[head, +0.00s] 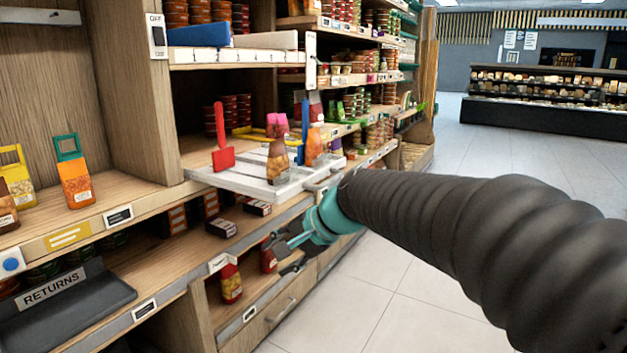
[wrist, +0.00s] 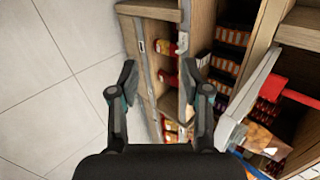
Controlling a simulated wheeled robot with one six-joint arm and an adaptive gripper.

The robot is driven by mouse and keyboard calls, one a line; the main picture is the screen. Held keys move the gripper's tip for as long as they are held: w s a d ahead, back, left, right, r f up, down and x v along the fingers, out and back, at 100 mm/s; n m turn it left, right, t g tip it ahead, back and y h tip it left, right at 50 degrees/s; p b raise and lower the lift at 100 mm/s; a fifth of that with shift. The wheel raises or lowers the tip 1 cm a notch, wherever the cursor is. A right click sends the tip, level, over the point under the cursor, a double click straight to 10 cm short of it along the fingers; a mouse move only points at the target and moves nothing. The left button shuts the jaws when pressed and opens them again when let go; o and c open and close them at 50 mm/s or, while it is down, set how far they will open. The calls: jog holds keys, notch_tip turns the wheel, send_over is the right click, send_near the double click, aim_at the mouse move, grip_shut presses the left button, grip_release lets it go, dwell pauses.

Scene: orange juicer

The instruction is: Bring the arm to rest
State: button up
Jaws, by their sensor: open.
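My gripper (head: 285,255) is at the end of my dark ribbed arm, with a teal wrist part, in the head view. It hangs in front of the lower shelves, below and in front of a pale tray (head: 238,184). In the wrist view my gripper (wrist: 160,82) has its two fingers spread wide apart. Nothing is between the fingers; floor and shelf edges show beyond them.
A black RETURNS bin (head: 75,312) is at lower left. Red bottles (head: 231,281) stand on the low shelf. Tiled floor (head: 400,275) is clear to the right, with a distant display counter (head: 545,115).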

jog(key=s+d+f+n+h, duration=0.3)
jog(key=s+d+f+h, duration=0.1)
jog(key=s+d, duration=0.7)
jog(key=s+d+f+n+t+h, duration=0.1)
jog(key=s+d+f+n+h, duration=0.2)
jog(key=s+d, duration=0.7)
jog(key=shift+s+d+f+n+h, duration=0.4)
jog(key=shift+s+f, duration=0.35)
jog(key=shift+s, duration=0.35)
